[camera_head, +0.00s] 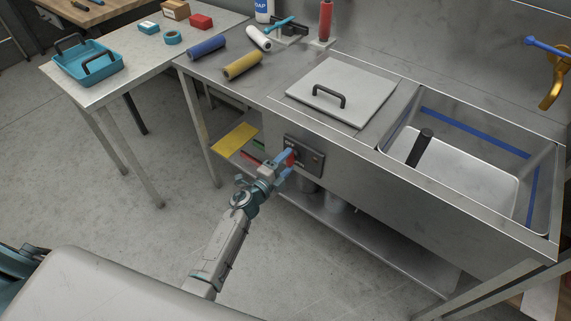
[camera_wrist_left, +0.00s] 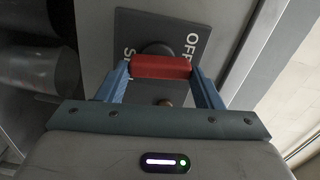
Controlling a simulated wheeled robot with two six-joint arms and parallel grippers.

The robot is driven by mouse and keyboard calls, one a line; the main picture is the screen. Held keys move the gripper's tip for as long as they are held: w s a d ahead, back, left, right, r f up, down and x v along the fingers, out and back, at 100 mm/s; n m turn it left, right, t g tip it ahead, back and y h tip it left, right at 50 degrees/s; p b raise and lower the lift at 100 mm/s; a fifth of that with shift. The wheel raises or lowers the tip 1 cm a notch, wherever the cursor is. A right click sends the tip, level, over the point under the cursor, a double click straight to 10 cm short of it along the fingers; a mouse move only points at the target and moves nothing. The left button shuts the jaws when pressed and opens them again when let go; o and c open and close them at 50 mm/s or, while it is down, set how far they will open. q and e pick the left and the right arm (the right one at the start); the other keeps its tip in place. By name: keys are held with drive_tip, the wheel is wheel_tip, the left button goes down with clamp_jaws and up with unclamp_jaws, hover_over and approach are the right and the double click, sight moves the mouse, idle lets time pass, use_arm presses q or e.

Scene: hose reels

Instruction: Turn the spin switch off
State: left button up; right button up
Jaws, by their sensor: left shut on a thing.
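The spin switch is a dark plate (camera_head: 312,160) on the front of the steel sink counter, left of the basin. Its red handle (camera_wrist_left: 162,67) sits on a round dark hub (camera_wrist_left: 157,48). My left gripper (camera_head: 287,163) is at the switch, its blue fingers shut on the two ends of the red handle. In the left wrist view the handle lies across the picture between the fingers. "OFF" (camera_wrist_left: 191,45) shows at the plate's upper right; a word starting with "S" at the left is partly hidden. My right gripper is not in view.
A square lid (camera_head: 340,92) with a black handle lies on the counter, right of blue and yellow rolls (camera_head: 243,66). The basin (camera_head: 470,172) is at the right. A lower shelf (camera_head: 370,240) runs beneath. A side table (camera_head: 110,95) holds a teal tray. Floor in front is clear.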

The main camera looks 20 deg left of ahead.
use_arm(q)
drive_tip(key=shift+m, duration=0.7)
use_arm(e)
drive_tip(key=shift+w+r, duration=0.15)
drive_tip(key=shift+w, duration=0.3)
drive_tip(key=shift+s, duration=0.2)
